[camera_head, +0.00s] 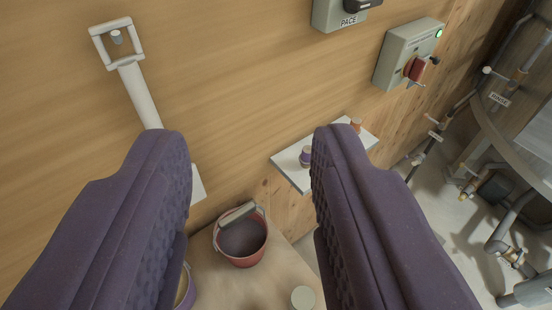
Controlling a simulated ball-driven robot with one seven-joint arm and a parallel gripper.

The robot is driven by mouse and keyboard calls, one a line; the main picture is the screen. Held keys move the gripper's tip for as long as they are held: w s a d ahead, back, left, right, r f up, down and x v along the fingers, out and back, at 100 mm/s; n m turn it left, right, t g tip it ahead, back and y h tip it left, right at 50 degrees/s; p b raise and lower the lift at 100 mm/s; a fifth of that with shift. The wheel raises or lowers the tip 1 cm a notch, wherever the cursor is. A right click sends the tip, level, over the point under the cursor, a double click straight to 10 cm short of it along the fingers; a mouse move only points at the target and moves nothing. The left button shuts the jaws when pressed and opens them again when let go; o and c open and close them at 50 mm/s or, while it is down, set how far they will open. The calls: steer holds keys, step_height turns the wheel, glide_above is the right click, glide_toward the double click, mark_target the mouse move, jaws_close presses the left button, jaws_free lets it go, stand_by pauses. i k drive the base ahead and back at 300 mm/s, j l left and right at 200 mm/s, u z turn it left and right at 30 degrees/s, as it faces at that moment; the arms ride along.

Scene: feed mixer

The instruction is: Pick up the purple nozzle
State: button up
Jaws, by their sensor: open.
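My gripper (250,158) fills the lower part of the view, its two dark purple fingers wide apart with nothing between the tips. A small purple nozzle (306,155) stands on a white wall shelf (292,172). It shows just left of my right fingertip and looks farther off than the finger, which may hide part of it. The nozzle is small in the view, so its fine shape is hard to tell. An orange-brown piece (355,125) stands at the far end of the same shelf, to the right of the finger.
A red bucket (240,240) stands below, between the fingers. A grey switch box (408,55) with a red knob and a PACE box (345,14) are on the wooden wall. A white-handled tool (137,85) hangs left. Pipes and a round vessel (515,130) stand right.

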mark_target(305, 158)
steer(key=i+l+u, duration=0.1)
steer(key=l+u, duration=0.2)
steer(key=i+l+u, duration=0.1)
steer(key=l+u, duration=0.25)
steer(key=i+l+u, duration=0.1)
steer(key=u, duration=0.2)
steer(key=k+l, duration=0.05)
steer(key=l, duration=0.05)
